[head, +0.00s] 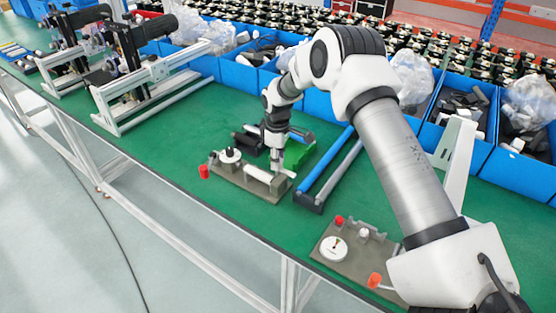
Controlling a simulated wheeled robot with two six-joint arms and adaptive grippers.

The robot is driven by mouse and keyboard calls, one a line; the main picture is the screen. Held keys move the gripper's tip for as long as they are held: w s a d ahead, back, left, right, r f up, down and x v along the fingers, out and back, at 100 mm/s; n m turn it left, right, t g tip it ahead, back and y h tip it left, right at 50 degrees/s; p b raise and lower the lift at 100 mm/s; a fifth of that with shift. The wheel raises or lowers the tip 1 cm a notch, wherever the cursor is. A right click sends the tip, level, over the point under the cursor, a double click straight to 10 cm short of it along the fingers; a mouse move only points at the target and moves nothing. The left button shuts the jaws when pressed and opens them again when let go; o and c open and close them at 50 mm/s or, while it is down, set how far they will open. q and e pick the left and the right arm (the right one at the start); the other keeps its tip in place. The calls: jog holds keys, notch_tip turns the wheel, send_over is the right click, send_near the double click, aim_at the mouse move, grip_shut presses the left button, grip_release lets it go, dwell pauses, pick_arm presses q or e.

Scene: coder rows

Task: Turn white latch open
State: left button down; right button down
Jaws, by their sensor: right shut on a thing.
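My right gripper (277,160) points down over the far grey fixture plate (262,192), with its fingertips at a white latch (257,174). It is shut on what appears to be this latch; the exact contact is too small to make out. A round white part with a black knob (230,156) sits on the plate's left side, and a red knob (204,172) is at its left edge. My left gripper is not in view.
A second grey plate (340,255) with a white disc and red knobs lies nearer, below my right arm. A blue and grey frame (325,180) lies right of the gripper. Blue bins (238,75) line the back.

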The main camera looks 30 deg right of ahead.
jog(key=shift+s+f, duration=0.15)
jog(key=shift+f, duration=0.1)
jog(key=c, duration=0.9)
grip_release()
jog(key=shift+w+a, duration=0.1)
jog(key=shift+w, duration=0.1)
jog(key=shift+r, duration=0.1)
notch_tip(320, 180, up, 12)
